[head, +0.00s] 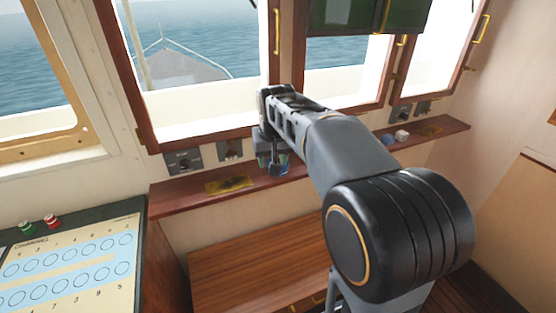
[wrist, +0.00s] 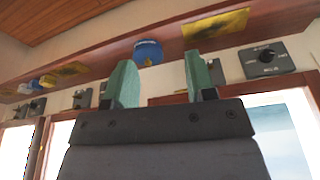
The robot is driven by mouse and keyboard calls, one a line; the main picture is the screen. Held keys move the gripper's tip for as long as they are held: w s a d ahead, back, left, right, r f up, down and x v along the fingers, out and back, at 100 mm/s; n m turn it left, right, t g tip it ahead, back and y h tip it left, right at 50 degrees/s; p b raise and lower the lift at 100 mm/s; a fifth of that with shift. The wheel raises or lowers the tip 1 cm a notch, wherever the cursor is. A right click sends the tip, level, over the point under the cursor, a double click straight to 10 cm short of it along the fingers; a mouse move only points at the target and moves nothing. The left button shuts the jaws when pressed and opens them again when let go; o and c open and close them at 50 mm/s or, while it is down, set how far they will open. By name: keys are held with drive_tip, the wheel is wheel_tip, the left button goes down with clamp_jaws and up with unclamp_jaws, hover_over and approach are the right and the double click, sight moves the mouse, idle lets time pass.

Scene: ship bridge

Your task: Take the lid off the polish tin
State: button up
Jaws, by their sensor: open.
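A round blue tin (wrist: 148,52), which I take for the polish tin, stands on the wooden shelf. In the wrist view it shows between the green fingertips and just beyond them. My gripper (wrist: 159,64) is open with nothing between its fingers. In the head view my gripper (head: 272,160) hangs over the shelf below the window, and the blue tin (head: 283,169) shows partly behind it. The gap between fingers and tin is hard to judge. I cannot make out the lid's edge apart from the tin.
The shelf (head: 192,198) runs under the windows. It also holds yellow plates (head: 230,184), a small blue thing (head: 388,140) and a white thing (head: 402,135) further right. Switch boxes (head: 184,162) line the wall just above. A wooden top (head: 255,270) lies lower, beneath the shelf.

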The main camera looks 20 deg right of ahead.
drive_tip(key=w+d+r+m, duration=0.1)
drive_tip(key=w+d, duration=0.2)
drive_tip(key=w, duration=0.6)
drive_tip(key=m+g+p, duration=0.1)
drive_tip(key=m+p, duration=0.1)
approach(278, 158)
drive_tip(key=f, duration=0.2)
drive_tip(key=w+f, duration=0.1)
drive_tip(key=shift+f, duration=0.4)
drive_tip(key=shift+w+d+f+p, duration=0.1)
drive_tip(key=shift+w+f+p, duration=0.15)
drive_tip(key=shift+f, duration=1.1)
drive_tip(key=shift+w+d+f+p, duration=0.1)
drive_tip(key=shift+w+f+p, duration=0.1)
drive_tip(key=shift+f, duration=1.1)
drive_tip(key=shift+a, duration=0.1)
drive_tip(key=shift+c, duration=0.4)
clamp_jaws()
